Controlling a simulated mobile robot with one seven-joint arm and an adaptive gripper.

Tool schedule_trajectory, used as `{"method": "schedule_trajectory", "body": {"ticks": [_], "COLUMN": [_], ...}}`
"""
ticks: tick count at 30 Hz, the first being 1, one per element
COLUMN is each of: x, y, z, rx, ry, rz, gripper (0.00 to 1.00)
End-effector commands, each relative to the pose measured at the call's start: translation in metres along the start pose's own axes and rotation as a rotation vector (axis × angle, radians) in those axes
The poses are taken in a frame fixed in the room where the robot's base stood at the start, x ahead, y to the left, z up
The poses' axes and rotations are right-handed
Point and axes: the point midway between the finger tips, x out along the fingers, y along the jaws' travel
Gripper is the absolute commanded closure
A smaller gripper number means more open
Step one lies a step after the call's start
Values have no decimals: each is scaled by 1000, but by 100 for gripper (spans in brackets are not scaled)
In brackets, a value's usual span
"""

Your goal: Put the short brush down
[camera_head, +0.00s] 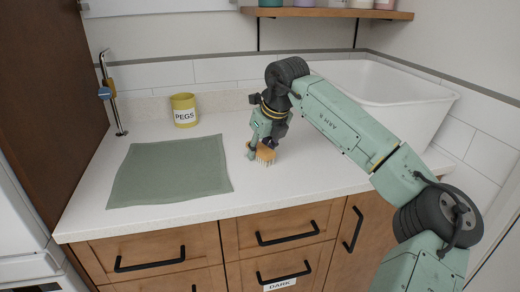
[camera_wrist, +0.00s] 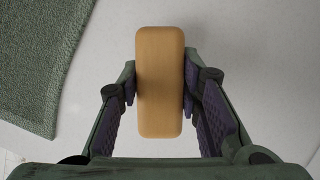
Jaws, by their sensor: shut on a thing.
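The short brush (camera_head: 265,155) has a light wooden back and pale bristles pointing down. It is at the counter surface, to the right of the green cloth; I cannot tell whether the bristles touch the counter. My gripper (camera_head: 262,146) points down and is shut on the brush. In the wrist view the brush's wooden back (camera_wrist: 160,85) lies between the two fingers of my gripper (camera_wrist: 159,88), which press on its long sides. The bristles are hidden there.
A green cloth (camera_head: 170,170) lies flat on the white counter (camera_head: 300,180). A yellow pot marked PEGS (camera_head: 184,110) stands behind it. A white sink (camera_head: 390,95) is at the back right. The counter around the brush is clear.

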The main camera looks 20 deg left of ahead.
Motion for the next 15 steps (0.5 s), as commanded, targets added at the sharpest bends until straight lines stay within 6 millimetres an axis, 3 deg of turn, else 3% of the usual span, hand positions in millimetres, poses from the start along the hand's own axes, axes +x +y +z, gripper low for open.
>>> {"method": "schedule_trajectory", "body": {"ticks": [4, 5, 15], "x": [10, 10, 12], "y": [0, 1, 1], "z": [-6, -6, -8], "rx": [3, 3, 4], "ry": [14, 15, 21], "rz": [5, 6, 9], "gripper": [90, 67, 48]}}
